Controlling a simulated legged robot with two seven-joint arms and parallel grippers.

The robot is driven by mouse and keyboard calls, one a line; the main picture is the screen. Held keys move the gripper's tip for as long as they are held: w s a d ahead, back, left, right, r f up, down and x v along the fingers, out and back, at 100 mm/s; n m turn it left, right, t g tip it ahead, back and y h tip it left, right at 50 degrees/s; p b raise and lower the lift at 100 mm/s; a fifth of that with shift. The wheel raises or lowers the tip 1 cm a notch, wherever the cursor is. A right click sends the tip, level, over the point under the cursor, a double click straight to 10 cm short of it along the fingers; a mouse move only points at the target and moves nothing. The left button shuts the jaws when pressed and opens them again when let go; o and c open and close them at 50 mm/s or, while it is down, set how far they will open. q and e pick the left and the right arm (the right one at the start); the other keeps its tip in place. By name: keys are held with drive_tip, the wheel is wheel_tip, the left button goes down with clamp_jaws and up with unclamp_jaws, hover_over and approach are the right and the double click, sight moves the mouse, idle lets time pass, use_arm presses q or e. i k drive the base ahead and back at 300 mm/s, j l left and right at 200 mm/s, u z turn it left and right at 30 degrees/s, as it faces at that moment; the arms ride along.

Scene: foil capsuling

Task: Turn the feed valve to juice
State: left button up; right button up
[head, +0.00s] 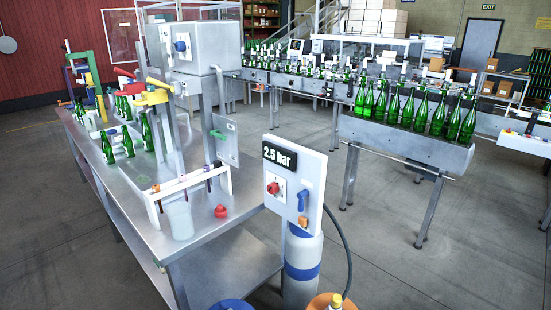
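Neither of my grippers is in view. I cannot tell for sure which part is the feed valve. A white panel (313,171) marked "2.5 bar" stands at the front centre. It carries a red knob (272,188) on a pale plate and a blue lever handle (303,201). A small orange part (303,221) sits below the blue handle. A grey box (203,46) on the steel table's far end has a blue knob (181,46) on its front. No juice marking is readable.
A steel table (239,197) holds green bottles (107,148), coloured hand machines (152,95) and a tube rack (187,184). A grey and blue cylinder (303,268) stands below the panel. Bottles line a conveyor (403,137) at right. The floor (400,240) between is clear.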

sight(215, 133)
drive_tip(key=i+j, duration=0.1)
drive_tip(key=j, duration=0.25)
drive_tip(key=i+j, duration=0.15)
drive_tip(key=j, duration=0.2)
drive_tip(key=i+j, duration=0.1)
drive_tip(key=j, duration=0.2)
drive_tip(key=i+j, duration=0.15)
drive_tip(key=j, duration=0.2)
drive_tip(key=i+j, duration=0.1)
drive_tip(key=j, duration=0.25)
drive_tip(key=u, duration=0.05)
